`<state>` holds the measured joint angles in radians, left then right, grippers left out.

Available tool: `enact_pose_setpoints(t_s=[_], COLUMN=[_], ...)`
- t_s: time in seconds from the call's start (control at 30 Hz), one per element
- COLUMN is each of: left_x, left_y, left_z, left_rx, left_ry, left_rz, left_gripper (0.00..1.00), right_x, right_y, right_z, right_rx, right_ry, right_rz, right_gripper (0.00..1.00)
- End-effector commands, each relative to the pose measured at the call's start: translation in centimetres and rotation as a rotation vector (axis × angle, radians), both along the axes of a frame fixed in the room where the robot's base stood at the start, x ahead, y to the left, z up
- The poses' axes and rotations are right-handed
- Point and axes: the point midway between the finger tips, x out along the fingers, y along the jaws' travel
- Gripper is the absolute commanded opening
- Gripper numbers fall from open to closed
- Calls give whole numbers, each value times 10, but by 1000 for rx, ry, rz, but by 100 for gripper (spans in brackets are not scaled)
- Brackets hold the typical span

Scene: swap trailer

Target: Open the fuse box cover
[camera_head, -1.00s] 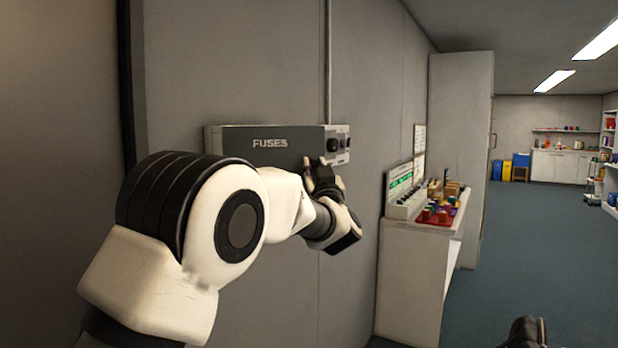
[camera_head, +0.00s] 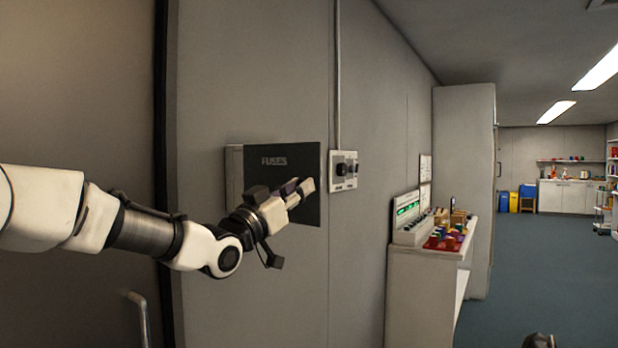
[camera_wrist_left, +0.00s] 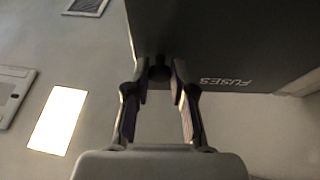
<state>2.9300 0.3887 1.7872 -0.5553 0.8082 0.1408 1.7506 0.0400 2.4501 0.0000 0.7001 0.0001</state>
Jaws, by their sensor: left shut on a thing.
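The fuse box cover (camera_head: 270,172) is a dark panel marked FUSES on the wall. Its right edge stands out from the wall, and the pale side of the fuse box (camera_head: 234,180) shows at its left. My left gripper (camera_head: 303,189) is at the cover's right part. In the left wrist view the fingers are shut on a small dark knob (camera_wrist_left: 159,72) on the cover (camera_wrist_left: 215,40); the lettering is upside down there. The inside of the box is hidden. A dark tip, likely my right gripper (camera_head: 539,341), shows at the bottom edge.
A switch panel (camera_head: 343,170) with dark knobs is on the wall just right of the cover, under a vertical conduit (camera_head: 337,70). A white counter (camera_head: 425,280) with a red tray (camera_head: 446,240) stands further right.

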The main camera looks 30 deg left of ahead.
Motion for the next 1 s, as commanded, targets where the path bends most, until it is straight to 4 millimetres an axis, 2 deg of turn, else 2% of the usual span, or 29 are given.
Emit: enact_pose_setpoints(t_s=[0.03,0.2,0.67,0.7,0.73,1.0], left_x=[-4,-11,-13,-13,-13,-12], left_y=[3,5,6,6,6,6], left_z=[7,4,2,2,2,1], left_rx=[-4,0,2,1,1,2], left_ry=[-1,-4,-6,-6,-6,-4], left_rz=[-15,-56,-67,-66,-66,-66], left_gripper=[0,0,0,38,48,49], right_x=[0,0,0,0,0,0], right_y=[0,0,0,0,0,0], right_z=[11,19,20,20,20,20], right_rx=[0,0,0,0,0,0], right_ry=[0,0,1,1,1,1], right_rz=[0,0,0,0,0,0], right_gripper=[40,40,40,40,40,40])
